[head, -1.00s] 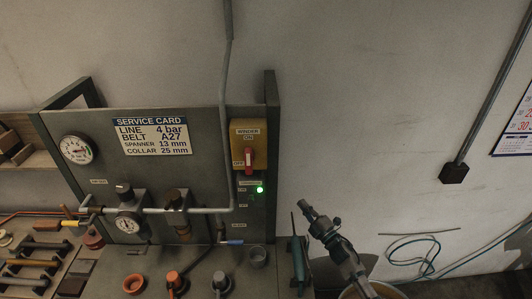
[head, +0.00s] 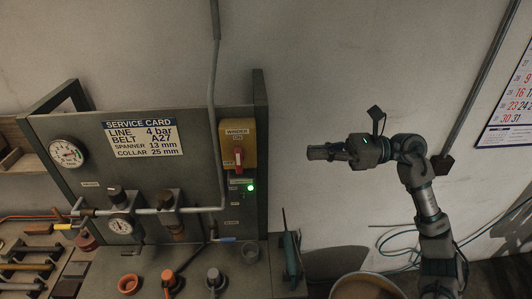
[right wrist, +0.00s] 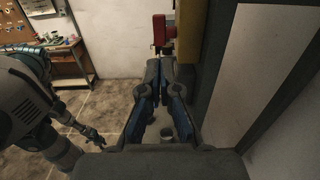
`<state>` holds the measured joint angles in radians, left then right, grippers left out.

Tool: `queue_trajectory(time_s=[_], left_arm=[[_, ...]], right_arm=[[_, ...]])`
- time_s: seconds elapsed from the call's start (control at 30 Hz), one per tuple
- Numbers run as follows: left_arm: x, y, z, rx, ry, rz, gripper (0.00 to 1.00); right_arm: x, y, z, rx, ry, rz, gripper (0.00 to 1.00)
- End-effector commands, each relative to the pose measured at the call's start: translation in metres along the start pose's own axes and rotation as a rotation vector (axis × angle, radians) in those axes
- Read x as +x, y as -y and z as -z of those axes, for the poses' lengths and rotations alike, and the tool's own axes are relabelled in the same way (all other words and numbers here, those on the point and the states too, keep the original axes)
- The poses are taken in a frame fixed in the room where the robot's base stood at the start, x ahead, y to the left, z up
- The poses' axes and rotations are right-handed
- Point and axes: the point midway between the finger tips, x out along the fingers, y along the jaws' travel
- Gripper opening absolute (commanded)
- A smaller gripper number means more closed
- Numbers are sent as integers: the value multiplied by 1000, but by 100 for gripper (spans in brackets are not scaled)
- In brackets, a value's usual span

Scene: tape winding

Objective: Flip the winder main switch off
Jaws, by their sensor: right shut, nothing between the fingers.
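The winder main switch is a yellow box (head: 237,142) on the grey panel, with a red handle (head: 239,157) standing upright on its front. Labels reading WINDER and ON sit above the handle. A green lamp (head: 250,188) glows below the box. My right gripper (head: 312,152) is shut and empty, to the right of the box at about handle height, apart from it. In the right wrist view, the red handle (right wrist: 159,30) and yellow box (right wrist: 189,30) show beyond the closed fingers (right wrist: 163,72). An arm of mine shows at the left there; its gripper's state is unclear.
A service card (head: 141,138), a gauge (head: 66,153) and a pipe with regulators share the panel. The panel's upright edge (head: 261,140) stands between the switch and my right gripper. The wall area around the gripper is clear. A round bin (head: 366,287) stands below.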

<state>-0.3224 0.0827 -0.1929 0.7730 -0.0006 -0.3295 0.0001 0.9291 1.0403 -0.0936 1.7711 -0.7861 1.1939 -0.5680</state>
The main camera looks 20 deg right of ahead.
Motion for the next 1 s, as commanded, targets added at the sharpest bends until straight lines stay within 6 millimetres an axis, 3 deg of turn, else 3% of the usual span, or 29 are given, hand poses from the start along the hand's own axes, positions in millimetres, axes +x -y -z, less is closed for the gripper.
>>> queue_trajectory(time_s=[0.17,0.33,0.7,1.0], left_arm=[[-2,0,-17,2,13,0,40],[-7,1,-37,6,20,-1,40],[-28,2,-29,7,12,1,40],[-32,1,-28,5,12,1,40]], right_arm=[[18,0,-2,2,2,-4,0],[54,-1,-4,1,2,-5,0],[123,-1,-3,1,3,-3,0],[138,0,0,3,3,0,0]])
